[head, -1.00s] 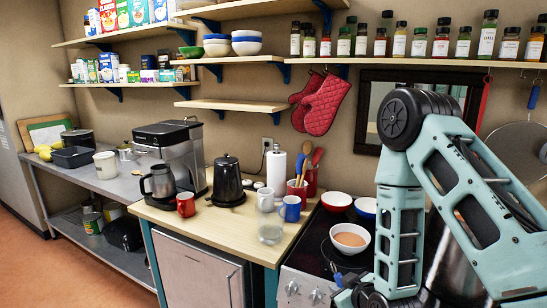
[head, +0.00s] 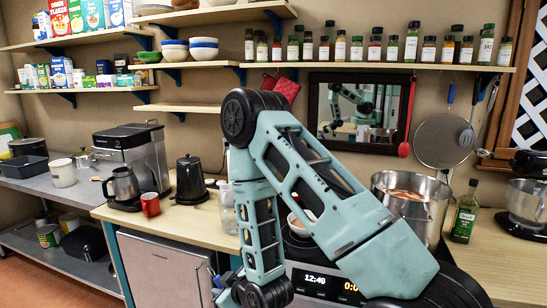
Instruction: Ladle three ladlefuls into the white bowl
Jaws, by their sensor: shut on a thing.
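The white bowl (head: 293,228) stands on the dark stove top and is mostly hidden behind my arm. A little of its brownish contents shows past the arm links. A big steel pot (head: 427,220) stands to the right, with orange-red contents (head: 405,194) near its rim. My arm spans the middle of the view, and its wrist is at the bottom edge. A small blue piece is beside the wrist, and I cannot tell what it is. My gripper's fingers do not show, and I see no ladle at my arm's end.
A dark green bottle (head: 465,212) and a stand mixer (head: 524,207) are right of the pot. A red mug (head: 150,205), black kettle (head: 189,180) and coffee maker (head: 130,150) stand on the left counter. A strainer (head: 442,140) and a red utensil (head: 404,149) hang on the wall.

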